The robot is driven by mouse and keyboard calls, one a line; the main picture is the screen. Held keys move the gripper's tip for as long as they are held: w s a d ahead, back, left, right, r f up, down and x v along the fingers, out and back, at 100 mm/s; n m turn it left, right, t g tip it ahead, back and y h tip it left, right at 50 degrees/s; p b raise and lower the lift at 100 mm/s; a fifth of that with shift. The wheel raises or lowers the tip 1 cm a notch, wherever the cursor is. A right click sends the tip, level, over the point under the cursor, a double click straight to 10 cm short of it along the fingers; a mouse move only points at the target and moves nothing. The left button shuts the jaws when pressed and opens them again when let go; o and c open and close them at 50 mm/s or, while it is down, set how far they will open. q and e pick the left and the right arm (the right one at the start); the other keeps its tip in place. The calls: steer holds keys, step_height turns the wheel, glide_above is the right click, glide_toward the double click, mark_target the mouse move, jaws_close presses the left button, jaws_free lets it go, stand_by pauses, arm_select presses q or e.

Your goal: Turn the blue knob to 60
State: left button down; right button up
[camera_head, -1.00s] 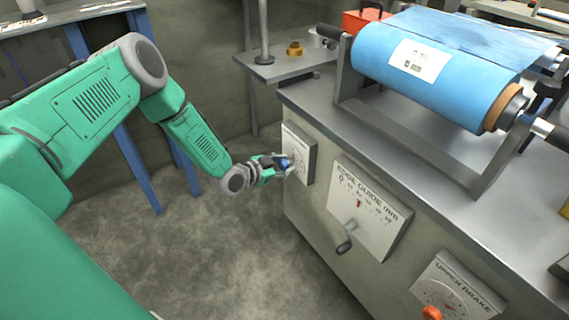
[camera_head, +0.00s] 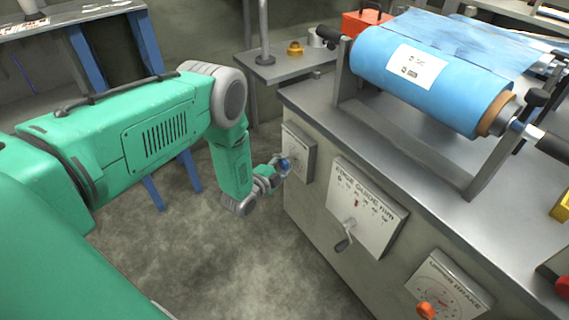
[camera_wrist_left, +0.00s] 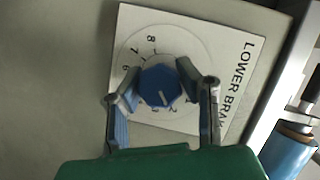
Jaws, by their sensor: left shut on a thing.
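The blue knob (camera_wrist_left: 160,88) sits on a white dial plate (camera_wrist_left: 215,45) lettered "LOWER BRA…", the rest of the word being hidden. The plate is on the machine's front and shows in the head view (camera_head: 298,152). My left gripper (camera_wrist_left: 158,84) is shut on the knob, with one finger on each side of it. In the head view my left gripper (camera_head: 283,164) is at the plate and covers part of the dial. A pale line on the knob's face is its mark. Some dial numbers show, such as 8 and 6; others are hidden by the fingers. My right gripper is not in view.
An "EDGE GUIDE mm" plate (camera_head: 366,207) with a crank handle and an "UPPER BRAKE" plate (camera_head: 447,287) with an orange knob (camera_head: 427,309) are to the right. A blue film roll (camera_head: 430,80) stands on top.

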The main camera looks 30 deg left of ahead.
arm_select(q)
steer(key=shift+s+d+f+m, duration=0.1)
steer(key=shift+f+m, duration=0.05)
steer(key=shift+m, duration=0.35)
steer(key=c, duration=1.1)
jaws_free()
steer(key=shift+s, duration=0.1)
steer(key=s+r, duration=0.1)
steer(key=s, duration=1)
steer(key=shift+s+r, duration=0.15)
steer(key=shift+s, duration=0.2)
